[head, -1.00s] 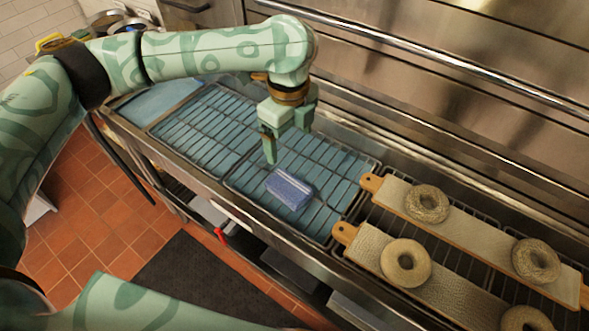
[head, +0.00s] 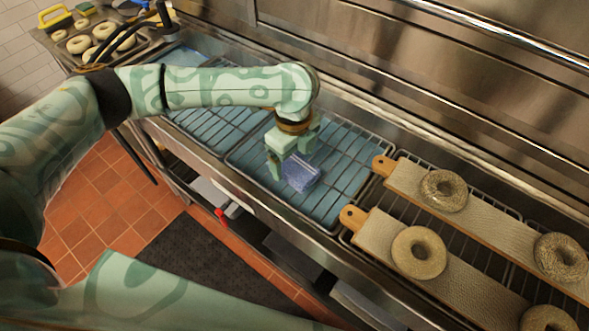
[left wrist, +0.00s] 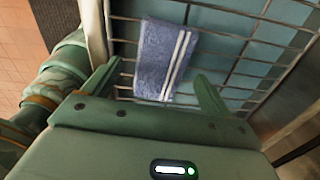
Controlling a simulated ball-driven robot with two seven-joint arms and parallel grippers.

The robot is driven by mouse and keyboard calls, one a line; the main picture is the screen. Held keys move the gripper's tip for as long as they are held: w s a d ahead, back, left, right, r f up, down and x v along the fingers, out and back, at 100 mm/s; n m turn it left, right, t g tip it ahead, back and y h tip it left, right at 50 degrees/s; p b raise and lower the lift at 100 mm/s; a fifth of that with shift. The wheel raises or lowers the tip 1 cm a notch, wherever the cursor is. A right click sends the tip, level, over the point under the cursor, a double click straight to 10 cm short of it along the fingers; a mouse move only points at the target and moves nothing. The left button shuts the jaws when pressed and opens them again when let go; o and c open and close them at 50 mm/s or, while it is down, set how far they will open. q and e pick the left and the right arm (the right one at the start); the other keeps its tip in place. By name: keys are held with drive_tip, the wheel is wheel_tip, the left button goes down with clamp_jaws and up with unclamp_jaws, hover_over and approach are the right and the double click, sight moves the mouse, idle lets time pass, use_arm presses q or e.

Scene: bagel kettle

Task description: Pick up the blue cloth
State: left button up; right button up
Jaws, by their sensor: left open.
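The blue cloth (head: 300,173) lies folded on a wire rack over a light blue surface. In the left wrist view the cloth (left wrist: 163,60) shows two white stripes along its right side. My left gripper (head: 294,172) is open and empty, just above the cloth's left and far part in the head view. In the left wrist view the cloth lies ahead of and partly between the open fingers (left wrist: 158,88). I cannot tell whether a finger touches it. My right gripper is not in view.
The wire rack (head: 340,140) sits in a steel counter. Two boards (head: 375,240) with several bagels (head: 418,252) lie to the right. A steel wall (head: 420,70) stands behind. A tray of bagels (head: 78,44) is at the far left.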

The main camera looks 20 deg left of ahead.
use_arm(q)
wheel_tip(320, 180, down, 2)
drive_tip(key=shift+f, duration=0.1)
drive_tip(key=shift+c, duration=0.7)
drive_tip(key=shift+r, duration=0.2)
drive_tip(key=c, duration=0.9)
drive_tip(key=shift+r, duration=0.1)
drive_tip(key=shift+c, duration=0.2)
drive_tip(key=shift+r, duration=0.3)
wheel_tip(320, 180, up, 3)
drive_tip(key=shift+w+f+p, duration=0.1)
drive_tip(key=shift+p, duration=0.8)
drive_tip(key=s+d+r+p, duration=0.2)
drive_tip(key=s+r+p, duration=0.3)
drive_tip(key=s+r, duration=0.4)
drive_tip(key=s, duration=0.5)
drive_tip(key=shift+d+r+p, duration=0.2)
drive_tip(key=shift+d+p, duration=0.1)
drive_tip(key=shift+p, duration=0.05)
